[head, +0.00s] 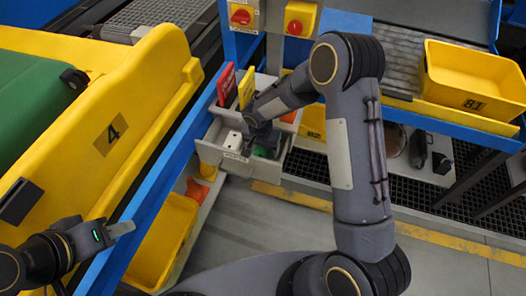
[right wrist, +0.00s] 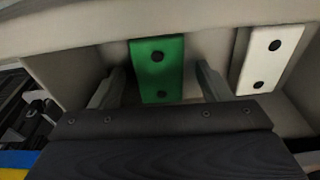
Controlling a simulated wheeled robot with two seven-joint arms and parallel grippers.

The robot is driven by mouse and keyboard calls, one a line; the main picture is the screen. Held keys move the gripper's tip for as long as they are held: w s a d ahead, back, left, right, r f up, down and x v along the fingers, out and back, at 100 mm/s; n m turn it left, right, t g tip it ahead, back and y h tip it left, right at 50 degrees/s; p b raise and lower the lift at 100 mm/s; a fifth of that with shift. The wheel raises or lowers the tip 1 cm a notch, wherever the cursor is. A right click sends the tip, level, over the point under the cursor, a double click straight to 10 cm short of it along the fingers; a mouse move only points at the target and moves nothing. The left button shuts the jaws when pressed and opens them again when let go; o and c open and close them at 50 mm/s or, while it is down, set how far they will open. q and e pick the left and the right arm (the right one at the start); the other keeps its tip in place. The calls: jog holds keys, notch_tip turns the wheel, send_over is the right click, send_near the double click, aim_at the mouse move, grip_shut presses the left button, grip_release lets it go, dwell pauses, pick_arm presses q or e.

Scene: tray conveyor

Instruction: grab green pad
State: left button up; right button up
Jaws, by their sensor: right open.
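The green pad (right wrist: 157,70) has two dark round spots and lies in a light grey bin (head: 209,152). In the head view only a bit of the green pad (head: 262,152) shows below my right gripper (head: 264,138). In the right wrist view my right gripper (right wrist: 160,78) is open, with one finger on each side of the pad and a gap at both sides. I cannot tell how deep the fingers reach beside it. My left gripper (head: 120,230) is at the lower left, far from the bin; its jaw opening is unclear.
A white pad (right wrist: 267,58) lies right of the green one; white also shows in the bin (head: 233,141). Red and yellow cards (head: 226,85) stand behind the bin. A blue rail (head: 150,190) runs along the left. A yellow crate (head: 470,75) stands at the right.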

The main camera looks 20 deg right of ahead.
jog(key=shift+f+b, duration=0.25)
jog(key=shift+b, duration=0.3)
jog(key=shift+c, duration=0.4)
jog(key=c, duration=1)
